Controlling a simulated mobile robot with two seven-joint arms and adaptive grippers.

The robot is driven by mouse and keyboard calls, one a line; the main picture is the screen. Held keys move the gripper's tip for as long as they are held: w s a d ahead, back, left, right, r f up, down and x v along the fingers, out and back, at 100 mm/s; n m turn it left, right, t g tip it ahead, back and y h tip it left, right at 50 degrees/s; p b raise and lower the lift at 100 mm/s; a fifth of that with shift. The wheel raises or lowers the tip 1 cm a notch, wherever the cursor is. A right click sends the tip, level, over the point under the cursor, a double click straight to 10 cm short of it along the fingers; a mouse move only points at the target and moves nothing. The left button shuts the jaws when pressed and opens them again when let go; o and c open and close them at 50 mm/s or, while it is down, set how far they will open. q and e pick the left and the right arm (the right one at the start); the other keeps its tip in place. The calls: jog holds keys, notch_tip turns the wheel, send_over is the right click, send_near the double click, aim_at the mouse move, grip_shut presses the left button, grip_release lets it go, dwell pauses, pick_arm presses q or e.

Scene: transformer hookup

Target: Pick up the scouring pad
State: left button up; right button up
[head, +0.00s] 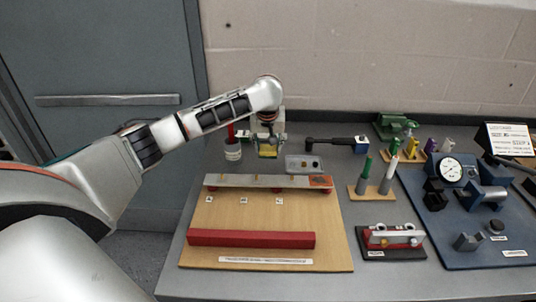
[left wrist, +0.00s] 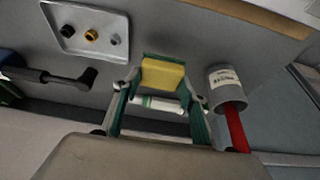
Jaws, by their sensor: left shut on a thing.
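The scouring pad (head: 267,152) is a small yellow block, seen at the back left of the bench in the head view. In the left wrist view the pad (left wrist: 163,74) shows its yellow face and a dark green edge. My left gripper (head: 267,143) points down at it, and its fingers stand on either side of the pad. The left gripper (left wrist: 160,90) is shut on the pad. Whether the pad touches the bench is not clear. A white cylinder with a green band (left wrist: 160,104) shows between the fingers, nearer the palm. My right gripper is not in view.
A grey cup (head: 233,151) with a red handle in it stands close left of the gripper. A small metal tray (head: 291,164) lies close right. A wooden board (head: 220,222) with a red bar is in front. A black-handled tool (head: 328,143) lies further right.

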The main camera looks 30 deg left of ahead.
aim_at(268, 148)
pick_arm(q)
notch_tip(268, 148, up, 16)
jog(key=shift+f, duration=0.15)
jog(key=shift+c, duration=0.8)
